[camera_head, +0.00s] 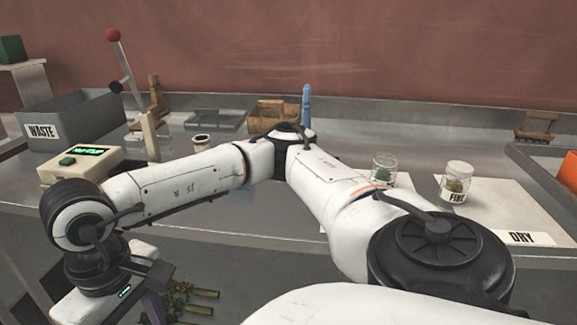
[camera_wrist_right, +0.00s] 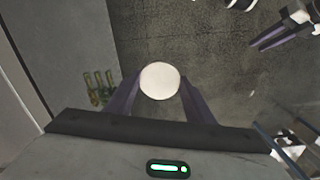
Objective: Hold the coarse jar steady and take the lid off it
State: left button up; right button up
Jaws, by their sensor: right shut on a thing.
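My right gripper (camera_wrist_right: 160,88) is shut on a round white lid (camera_wrist_right: 160,80), seen from above in the right wrist view. I cannot tell from this angle whether a jar is under it. In the head view this gripper is at the lower left, before the bench's front edge. Purple fingers at the upper right of the wrist view look like my left gripper (camera_wrist_right: 275,38).
A jar labelled FINE (camera_head: 457,182) with a white lid stands on a white mat marked DRY (camera_head: 520,238). A grey WASTE bin (camera_head: 75,108) and a cream device with a green display (camera_head: 80,163) are at the left. Green bundles (camera_head: 190,298) lie below the bench edge.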

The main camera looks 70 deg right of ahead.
aim_at(385, 168)
jog(key=z, duration=2.05)
